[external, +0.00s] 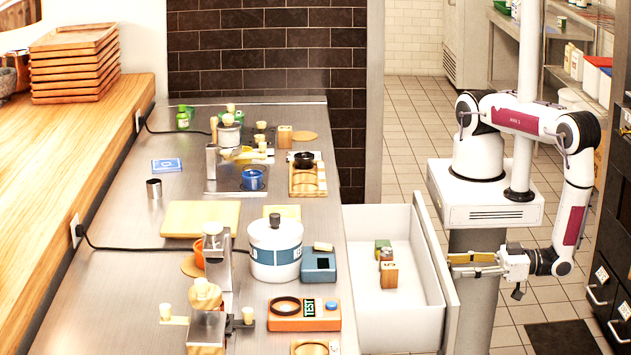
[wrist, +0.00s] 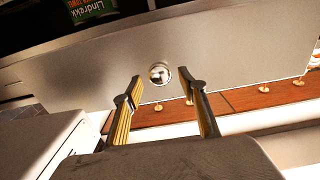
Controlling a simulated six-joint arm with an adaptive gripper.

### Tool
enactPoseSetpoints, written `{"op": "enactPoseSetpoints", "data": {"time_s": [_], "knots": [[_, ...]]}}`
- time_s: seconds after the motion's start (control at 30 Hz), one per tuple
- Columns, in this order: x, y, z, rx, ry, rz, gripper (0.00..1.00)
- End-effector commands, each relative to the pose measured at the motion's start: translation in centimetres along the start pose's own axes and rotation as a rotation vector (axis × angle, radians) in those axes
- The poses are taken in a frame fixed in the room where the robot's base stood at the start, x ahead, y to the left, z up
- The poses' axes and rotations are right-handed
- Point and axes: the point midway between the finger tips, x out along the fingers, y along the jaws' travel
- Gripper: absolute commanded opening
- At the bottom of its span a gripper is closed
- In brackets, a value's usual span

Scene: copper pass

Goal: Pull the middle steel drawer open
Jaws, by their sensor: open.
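A drawer (external: 395,328) stands well open from the right side of the steel counter in the external view. Its steel front (external: 436,245) faces my arm and fills much of the wrist view (wrist: 235,60). A round shiny knob (wrist: 160,73) sits on that front. My gripper (external: 458,265) is at the outer side of the drawer front, with its yellow-padded fingers pointing at it. In the wrist view my gripper (wrist: 161,86) is open, with a finger to either side of the knob. The fingers look clear of the knob; the exact depth cannot be told.
Small blocks (external: 388,272) lie inside the drawer. The counter (external: 135,270) carries a white pot (external: 275,250), an orange device (external: 303,313) and other kitchen items. A green-labelled container (wrist: 92,10) shows at the wrist view's top. Tiled floor lies around my base.

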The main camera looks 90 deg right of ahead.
Motion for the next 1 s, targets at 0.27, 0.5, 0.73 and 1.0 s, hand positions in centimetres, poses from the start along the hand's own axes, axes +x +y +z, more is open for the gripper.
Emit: {"op": "enactPoseSetpoints", "data": {"time_s": [0.27,0.5,0.73,1.0], "knots": [[1.7,0.0,0.0,0.000,0.000,0.000,0.42],[1.8,0.0,0.0,0.000,-0.001,-0.001,0.42],[1.8,0.0,0.0,0.000,-0.001,-0.001,0.10],[1.5,0.0,0.0,0.000,0.000,-0.002,0.00]]}}
